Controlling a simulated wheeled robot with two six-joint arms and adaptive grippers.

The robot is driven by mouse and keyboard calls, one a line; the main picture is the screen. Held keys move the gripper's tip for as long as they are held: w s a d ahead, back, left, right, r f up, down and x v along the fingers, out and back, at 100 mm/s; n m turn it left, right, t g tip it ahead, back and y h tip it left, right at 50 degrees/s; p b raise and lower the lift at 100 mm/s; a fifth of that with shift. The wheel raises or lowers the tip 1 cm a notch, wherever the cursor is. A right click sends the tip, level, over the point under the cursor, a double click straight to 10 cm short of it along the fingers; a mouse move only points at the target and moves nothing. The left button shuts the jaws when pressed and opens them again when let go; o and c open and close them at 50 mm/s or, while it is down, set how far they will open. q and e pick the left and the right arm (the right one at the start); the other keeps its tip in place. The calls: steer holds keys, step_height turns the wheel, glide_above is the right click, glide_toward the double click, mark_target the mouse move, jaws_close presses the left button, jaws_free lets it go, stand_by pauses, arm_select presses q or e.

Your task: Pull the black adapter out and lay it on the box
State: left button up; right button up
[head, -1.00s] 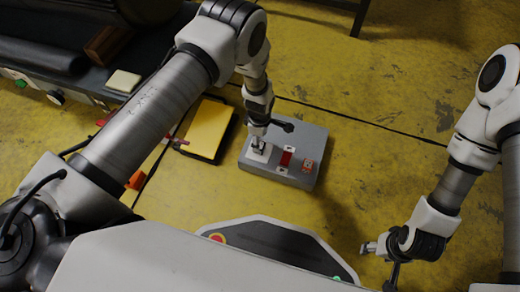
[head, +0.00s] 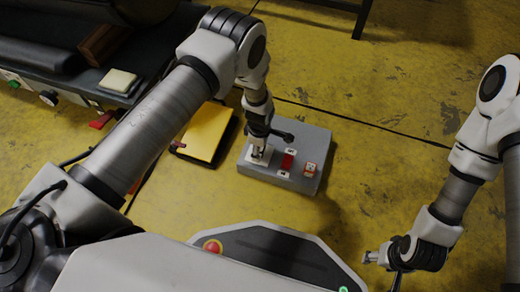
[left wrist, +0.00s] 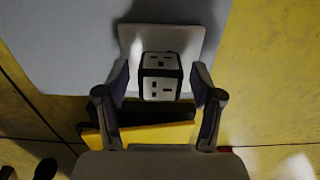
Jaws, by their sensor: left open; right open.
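The grey box (head: 316,150) lies on the yellow floor in the head view, with a white socket plate (head: 250,157) at its left end. In the left wrist view the adapter (left wrist: 160,77), black with white socket faces, sits at the white plate (left wrist: 128,33). My left gripper (head: 258,154) points down over the plate. Its open fingers stand on either side of the adapter, with a gap visible on each side. In the head view the gripper mostly hides the adapter. My right gripper (head: 370,257) is open and empty, low at the right, away from the box.
A red switch (head: 288,161) and a red-and-white part (head: 310,169) sit on the box top. A yellow pad on a black base (head: 206,130) lies left of the box. A dark bench (head: 60,75) stands upper left. The floor right of the box is clear.

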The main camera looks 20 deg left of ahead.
stand_by(0.8)
arm_select(q)
steer(key=shift+c, duration=0.4)
jaws_close()
steer(key=shift+r+p, duration=2.05)
steer(key=shift+r, duration=1)
